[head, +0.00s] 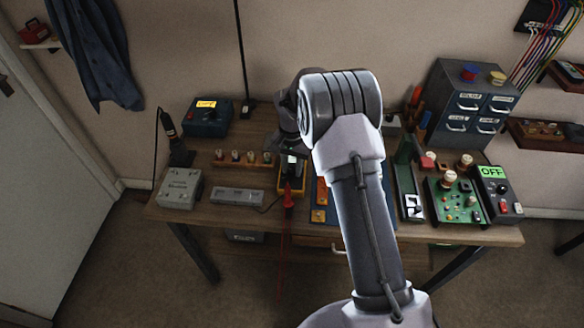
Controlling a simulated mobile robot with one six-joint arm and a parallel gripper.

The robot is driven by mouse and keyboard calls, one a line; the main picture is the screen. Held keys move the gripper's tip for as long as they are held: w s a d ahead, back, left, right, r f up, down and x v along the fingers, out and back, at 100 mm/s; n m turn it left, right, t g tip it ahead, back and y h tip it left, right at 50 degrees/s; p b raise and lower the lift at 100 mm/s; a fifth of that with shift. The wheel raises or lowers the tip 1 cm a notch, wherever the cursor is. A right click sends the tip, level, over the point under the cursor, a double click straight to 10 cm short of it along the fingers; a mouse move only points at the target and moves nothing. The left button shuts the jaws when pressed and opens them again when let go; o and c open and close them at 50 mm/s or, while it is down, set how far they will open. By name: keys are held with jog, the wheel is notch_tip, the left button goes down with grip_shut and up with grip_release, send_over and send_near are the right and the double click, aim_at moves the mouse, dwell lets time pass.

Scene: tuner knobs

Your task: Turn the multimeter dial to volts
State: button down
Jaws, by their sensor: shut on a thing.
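The multimeter (283,188) is a small yellow-and-black device near the middle of the bench, with a red probe (289,199) at its front edge. A small pale lit patch, perhaps its display, shows at its upper part. My arm reaches over the bench from the front and bends down behind the elbow. My gripper (291,169) is small and dark at the multimeter, shut on its dial. The dial's face and pointer are hidden or too small to read, so I cannot tell its setting.
A grey box (180,188) and a grey strip (237,196) lie left. A row of knobs (243,165) stands behind. A blue unit (207,117) is back left. A green board (453,203), a unit reading OFF (494,188) and drawers (470,100) stand right.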

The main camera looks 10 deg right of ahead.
aim_at(292, 170)
dwell(0.3)
jog(key=c, duration=1.1)
grip_release()
notch_tip(292, 170, up, 18)
jog(key=p, duration=0.5)
jog(key=shift+f, duration=0.25)
